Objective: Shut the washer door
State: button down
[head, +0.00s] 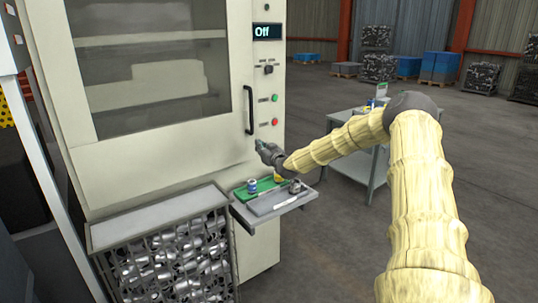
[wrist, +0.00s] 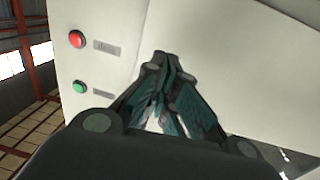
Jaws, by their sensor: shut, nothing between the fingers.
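The washer is a tall cream machine on the left of the head view. Its door (head: 165,150) has a large window and a black vertical handle (head: 249,110) on its right side. The door looks flush or nearly flush with the front; I cannot tell whether it is fully shut. My gripper (head: 262,146) is shut and empty, just below the handle near the door's lower right edge. In the wrist view my fingertips (wrist: 165,60) point at the pale door surface (wrist: 215,50); whether they touch it is unclear.
The control panel has a display (head: 267,32) reading "Off", a green and a red button (head: 275,122). Below are a small shelf (head: 300,203) with tools and a basket of metal parts (head: 170,262). A grey table (head: 350,165) stands behind my arm. Floor is open to the right.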

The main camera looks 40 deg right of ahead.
jog(key=v, duration=0.5)
jog(key=shift+s+d+f+b, duration=0.2)
jog(key=shift+s+f+b, duration=0.05)
jog(key=shift+f+b, duration=0.1)
